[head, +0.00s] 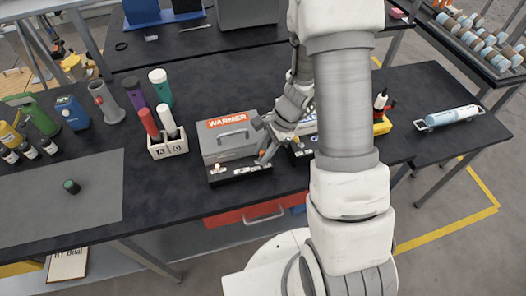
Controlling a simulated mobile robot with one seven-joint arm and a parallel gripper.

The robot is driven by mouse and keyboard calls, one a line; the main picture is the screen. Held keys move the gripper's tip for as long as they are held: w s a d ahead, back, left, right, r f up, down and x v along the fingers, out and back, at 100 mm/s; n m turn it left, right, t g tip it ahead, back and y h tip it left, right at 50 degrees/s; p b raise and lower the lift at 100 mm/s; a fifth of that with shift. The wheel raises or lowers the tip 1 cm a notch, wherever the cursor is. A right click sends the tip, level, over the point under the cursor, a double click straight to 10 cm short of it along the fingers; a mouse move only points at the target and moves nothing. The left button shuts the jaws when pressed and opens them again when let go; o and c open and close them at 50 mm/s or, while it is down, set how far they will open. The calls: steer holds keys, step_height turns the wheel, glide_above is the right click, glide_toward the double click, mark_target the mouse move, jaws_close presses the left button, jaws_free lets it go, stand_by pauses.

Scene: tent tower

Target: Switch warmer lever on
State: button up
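The warmer (226,143) is a grey box with a handled front, an orange "WARMER" label on top and a black base strip (236,173). It stands on the black table in the middle of the view. Small orange and white parts show on the strip; which of them is the lever, and its position, are too small to tell. My gripper (264,158) is low at the right front corner of the warmer, close to the right end of the strip. Whether it touches anything, and whether its fingers are apart, I cannot tell.
A white two-slot holder (168,147) with red and white tubes stands left of the warmer. Several bottles and tools stand farther left, behind a grey mat (60,200). My arm partly hides a device to the right of the warmer.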

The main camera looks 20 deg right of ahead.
steer(key=shift+c, duration=0.3)
jaws_close()
steer(key=shift+d+f+y+b, duration=0.3)
steer(key=shift+y+b, duration=0.2)
steer(key=shift+b, duration=0.7)
steer(key=shift+r+y+b, duration=0.15)
steer(key=shift+y+b, duration=0.25)
steer(key=shift+o, duration=0.3)
jaws_free()
steer(key=shift+r, duration=0.1)
